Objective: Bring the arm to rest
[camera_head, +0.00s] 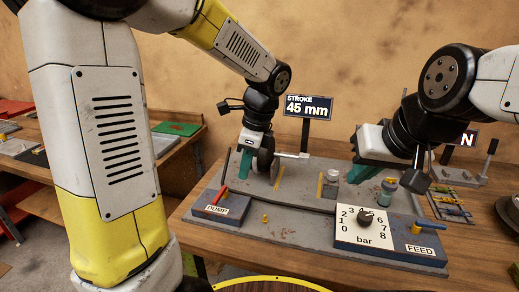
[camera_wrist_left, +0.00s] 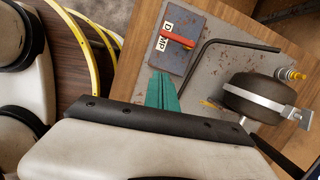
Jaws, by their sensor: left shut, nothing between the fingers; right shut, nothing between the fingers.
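My left gripper (camera_head: 244,164) has teal fingers, shut and empty, and hangs over the left back part of the grey test board (camera_head: 290,236). It is just left of a dark round canister (camera_head: 266,158). In the left wrist view the shut teal fingers (camera_wrist_left: 162,92) are near the DUMP box (camera_wrist_left: 178,45) with its red lever, and the canister (camera_wrist_left: 252,96) with a silver band is to the right. My right gripper (camera_head: 363,173) is also shut and empty, above the right back part of the board. Whether either gripper touches anything is unclear.
The board carries a bar dial (camera_head: 366,220) with a black knob and a FEED box (camera_head: 420,252) with a blue lever. A sign (camera_head: 308,107) reads STROKE 45 mm. Another sign (camera_head: 467,139) reads N. A side bench (camera_head: 172,150) stands at left.

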